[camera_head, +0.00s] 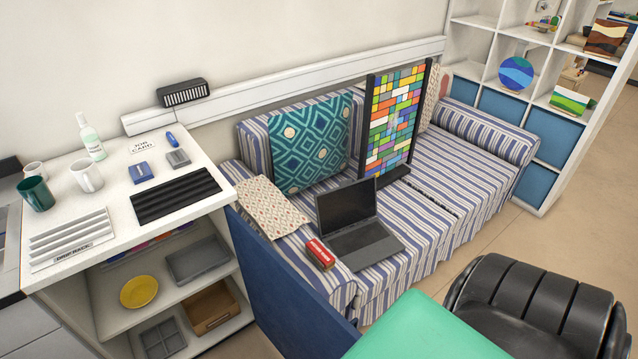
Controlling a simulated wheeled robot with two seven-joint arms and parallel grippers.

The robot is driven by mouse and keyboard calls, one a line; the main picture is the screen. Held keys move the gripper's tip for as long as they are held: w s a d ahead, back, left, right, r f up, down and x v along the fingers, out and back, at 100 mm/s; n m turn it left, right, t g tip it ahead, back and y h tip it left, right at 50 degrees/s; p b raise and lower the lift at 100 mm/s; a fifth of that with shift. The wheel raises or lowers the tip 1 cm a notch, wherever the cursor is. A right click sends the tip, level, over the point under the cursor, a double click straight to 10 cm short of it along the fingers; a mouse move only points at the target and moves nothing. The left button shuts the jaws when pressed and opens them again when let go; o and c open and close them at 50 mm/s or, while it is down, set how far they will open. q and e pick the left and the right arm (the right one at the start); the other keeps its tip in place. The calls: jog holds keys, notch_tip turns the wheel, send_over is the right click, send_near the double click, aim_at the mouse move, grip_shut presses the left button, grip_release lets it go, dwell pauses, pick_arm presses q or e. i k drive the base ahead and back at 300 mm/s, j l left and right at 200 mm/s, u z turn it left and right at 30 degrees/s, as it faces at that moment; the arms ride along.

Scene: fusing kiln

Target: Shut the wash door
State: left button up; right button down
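A dark blue door panel (285,290) stands open at the right front edge of a white cabinet (105,305). It swings out toward the viewer, in front of the striped sofa. The cabinet's shelves are exposed and hold a yellow bowl (139,291), grey trays (198,260) and a brown box (210,307). No label on the door is visible, so I cannot tell for certain that it is the wash door. The lower part of the door is cut off or hidden by a green surface. Neither of my grippers is in view.
A green surface (425,330) and a black padded chair (540,310) fill the lower right. The striped sofa (450,180) holds a laptop (355,222) and a stained-glass panel (393,122). Mugs, a bottle and racks stand on the counter (115,190).

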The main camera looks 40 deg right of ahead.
aim_at(298, 321)
jog(key=k+l+u, duration=0.2)
jog(key=l, duration=0.35)
jog(key=k+l+u, duration=0.15)
jog(key=k+l, duration=0.25)
jog(key=k+l+u, duration=0.2)
jog(key=k+l, duration=0.15)
jog(key=l, duration=0.2)
jog(key=i+l+u, duration=0.1)
jog(key=l, duration=0.4)
jog(key=i+l, duration=0.15)
jog(key=l, duration=0.35)
jog(key=i+l+u, duration=0.15)
jog(key=l, duration=0.3)
